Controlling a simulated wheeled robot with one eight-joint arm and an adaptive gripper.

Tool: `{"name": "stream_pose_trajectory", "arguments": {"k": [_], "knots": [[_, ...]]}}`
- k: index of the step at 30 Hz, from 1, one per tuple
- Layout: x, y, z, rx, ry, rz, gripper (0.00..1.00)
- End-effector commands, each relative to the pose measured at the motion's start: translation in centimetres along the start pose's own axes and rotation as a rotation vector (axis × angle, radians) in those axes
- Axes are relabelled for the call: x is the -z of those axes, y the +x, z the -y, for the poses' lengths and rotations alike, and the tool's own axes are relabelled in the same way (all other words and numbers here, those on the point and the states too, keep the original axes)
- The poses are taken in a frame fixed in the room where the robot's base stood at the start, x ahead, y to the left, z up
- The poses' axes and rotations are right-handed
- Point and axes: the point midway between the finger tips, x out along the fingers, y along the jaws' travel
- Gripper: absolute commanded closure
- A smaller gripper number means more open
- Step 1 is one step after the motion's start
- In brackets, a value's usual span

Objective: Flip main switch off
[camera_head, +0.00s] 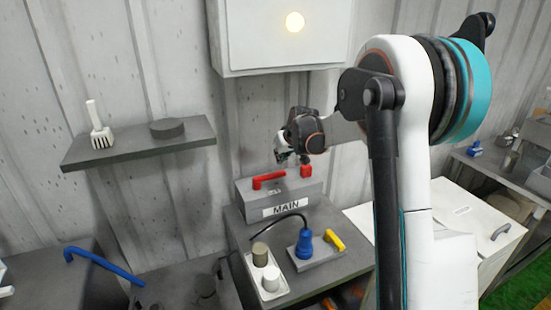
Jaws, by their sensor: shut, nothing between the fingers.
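The main switch box (285,198) is a grey box labelled MAIN, standing at the back of a grey bench against the wall. A red handle (269,180) lies along the left part of its top, and a smaller red piece (306,171) stands at the right part. My gripper (283,157) is shut and empty, just above and behind the red parts. Whether its fingertips touch the box or the handle cannot be told. My arm reaches in from the right.
In front are a blue plug (304,244), a yellow handle (335,240) and a white tray (268,291) with cylinders. A wall shelf (140,146) holds a brush and a dark disc.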

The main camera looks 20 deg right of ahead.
Motion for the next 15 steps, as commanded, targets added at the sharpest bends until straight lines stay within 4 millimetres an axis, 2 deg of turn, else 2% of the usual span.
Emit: {"name": "stream_pose_trajectory", "arguments": {"k": [6, 15], "knots": [[0.9, 1.8, -1.6, -0.002, -0.005, -0.004, 1.0], [0.9, 2.1, -1.8, -0.001, -0.006, -0.005, 1.0]]}}
